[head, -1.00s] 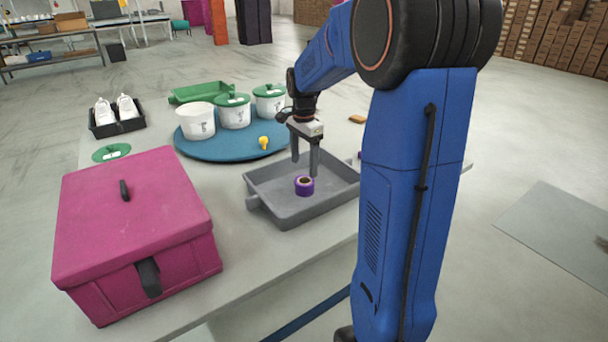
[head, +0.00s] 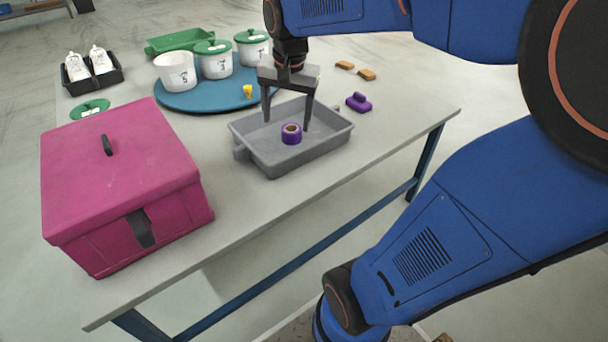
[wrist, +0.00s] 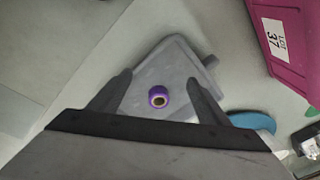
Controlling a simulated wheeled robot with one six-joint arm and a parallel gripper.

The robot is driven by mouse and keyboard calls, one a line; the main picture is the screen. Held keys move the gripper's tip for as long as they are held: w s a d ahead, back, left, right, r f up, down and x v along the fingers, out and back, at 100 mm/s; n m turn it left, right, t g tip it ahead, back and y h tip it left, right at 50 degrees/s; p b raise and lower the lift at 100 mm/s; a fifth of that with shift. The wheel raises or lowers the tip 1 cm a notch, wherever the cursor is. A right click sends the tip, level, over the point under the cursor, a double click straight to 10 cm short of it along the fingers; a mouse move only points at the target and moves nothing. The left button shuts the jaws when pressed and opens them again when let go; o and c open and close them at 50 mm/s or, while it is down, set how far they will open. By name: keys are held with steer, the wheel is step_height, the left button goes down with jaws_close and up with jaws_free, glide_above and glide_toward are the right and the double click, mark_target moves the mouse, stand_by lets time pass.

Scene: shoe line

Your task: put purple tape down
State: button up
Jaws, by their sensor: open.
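The purple tape (head: 291,133) is a small roll with a tan core. It rests on the floor of the grey tray (head: 270,160) in the head view, and also shows there in the wrist view (wrist: 158,97). My gripper (head: 287,126) is open and empty above the tray, its two fingers spread wide. In the wrist view the fingers (wrist: 158,82) appear on either side of the tape, apart from it. Exact fingertip height above the tray is hard to tell.
A magenta lidded box (head: 125,180) stands left of the tray. A purple brush-like object (head: 358,102) and two orange-brown blocks (head: 367,74) lie at right.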

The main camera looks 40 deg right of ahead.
steer(key=s+a+f+n+t, duration=0.1)
steer(key=s+a+f+n, duration=0.1)
steer(key=s, duration=0.6)
steer(key=s+a+f+n+t, duration=0.1)
steer(key=s+a+f+n, duration=0.1)
steer(key=s+a+n, duration=0.2)
steer(key=s+n, duration=0.3)
steer(key=s, duration=0.1)
steer(key=shift+s+a+f+n+t, duration=0.15)
steer(key=shift+s+f+n+t, duration=0.05)
steer(key=shift+s+n+t, duration=0.1)
